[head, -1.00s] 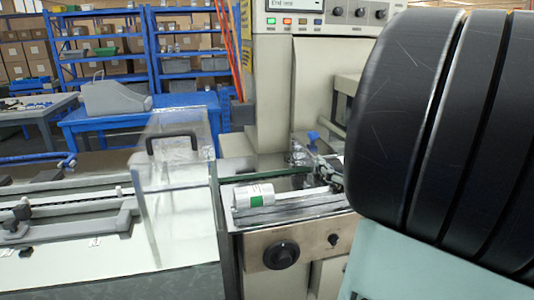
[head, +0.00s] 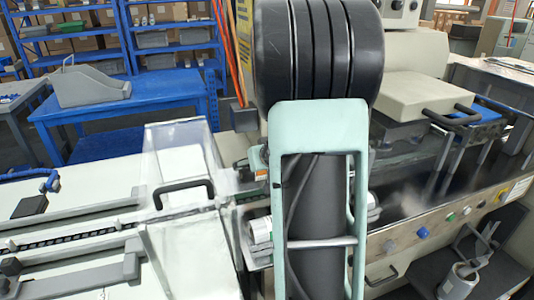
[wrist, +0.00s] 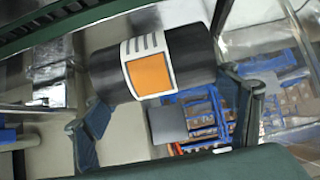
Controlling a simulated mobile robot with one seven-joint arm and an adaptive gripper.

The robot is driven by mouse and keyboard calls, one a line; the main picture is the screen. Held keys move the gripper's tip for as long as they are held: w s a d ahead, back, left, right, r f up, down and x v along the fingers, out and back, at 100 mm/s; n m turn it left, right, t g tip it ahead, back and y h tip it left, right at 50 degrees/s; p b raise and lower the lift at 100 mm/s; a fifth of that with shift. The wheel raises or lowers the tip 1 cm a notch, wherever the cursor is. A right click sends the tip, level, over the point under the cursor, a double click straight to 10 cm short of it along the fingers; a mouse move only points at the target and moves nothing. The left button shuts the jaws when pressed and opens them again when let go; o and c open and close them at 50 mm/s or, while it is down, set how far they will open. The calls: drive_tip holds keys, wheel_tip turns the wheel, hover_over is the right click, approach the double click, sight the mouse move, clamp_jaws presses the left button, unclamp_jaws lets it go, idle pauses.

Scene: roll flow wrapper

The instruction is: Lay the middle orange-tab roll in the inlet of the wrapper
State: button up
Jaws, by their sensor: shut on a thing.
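A dark roll (wrist: 195,62) with a white label and an orange tab (wrist: 150,74) fills the middle of the wrist view. My gripper (wrist: 165,85) has one finger at each end of it and is shut on it, with the roll slightly tilted in the picture. In the head view my arm hides most of my gripper. The wrapper's inlet area lies behind my arm. A pale cylinder end (head: 262,229) shows just left of my arm; I cannot tell its tab colour. Whether the held roll touches anything below is hidden.
A clear guard with a black handle (head: 183,186) stands left of my arm. A white bed with rails (head: 75,262) runs left. A cream cover (head: 425,98) and a front panel with knobs (head: 422,232) are at the right. A blue table (head: 115,95) stands behind.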

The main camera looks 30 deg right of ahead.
drive_tip(key=shift+w+a+f, duration=0.15)
drive_tip(key=shift+w, duration=0.15)
wheel_tip(320, 180, down, 6)
drive_tip(key=b, duration=0.6)
drive_tip(key=shift+s+b, duration=0.1)
drive_tip(key=shift+b, duration=0.2)
drive_tip(key=o, duration=1.5)
drive_tip(key=shift+o, duration=0.2)
drive_tip(key=shift+s, duration=0.1)
drive_tip(key=shift+v, duration=6)
